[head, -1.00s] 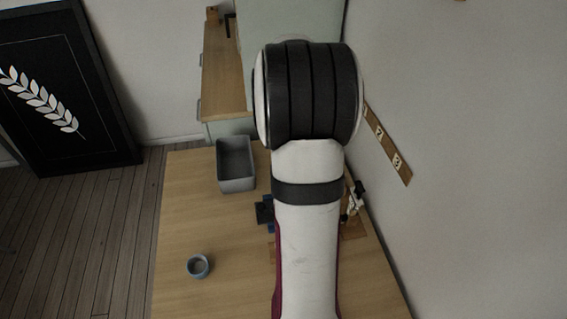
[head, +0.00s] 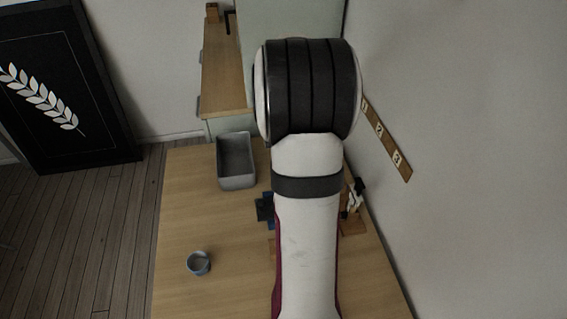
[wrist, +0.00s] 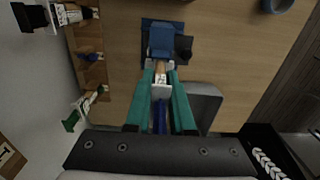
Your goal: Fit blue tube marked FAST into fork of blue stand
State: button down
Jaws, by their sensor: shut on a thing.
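In the wrist view my gripper (wrist: 161,70) is shut on a slim tube (wrist: 161,116), with a blue length, a pale label-like band and a brownish part near the fingertips. Any lettering is too small to read. The blue stand (wrist: 161,42) lies just beyond the fingertips, on a dark blue base. The tube's far end lines up with the stand; whether they touch, or the tube sits in the fork, I cannot tell. In the head view my arm hides the gripper and tube; a blue edge of the stand (head: 268,197) shows left of the arm.
A grey bin (head: 237,181) stands behind on the wooden table (head: 205,220). A small blue-grey cup (head: 198,263) sits at front left. A wooden rack (wrist: 88,47) holding several items is along the wall side. The table's left part is mostly clear.

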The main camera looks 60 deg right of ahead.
jog(key=shift+f, duration=0.5)
dwell(0.8)
jog(key=c, duration=0.7)
grip_release()
jog(key=shift+r, duration=0.1)
jog(key=shift+r, duration=6.4)
notch_tip(320, 180, up, 16)
jog(key=shift+s+a+f, duration=0.1)
jog(key=shift+a, duration=0.15)
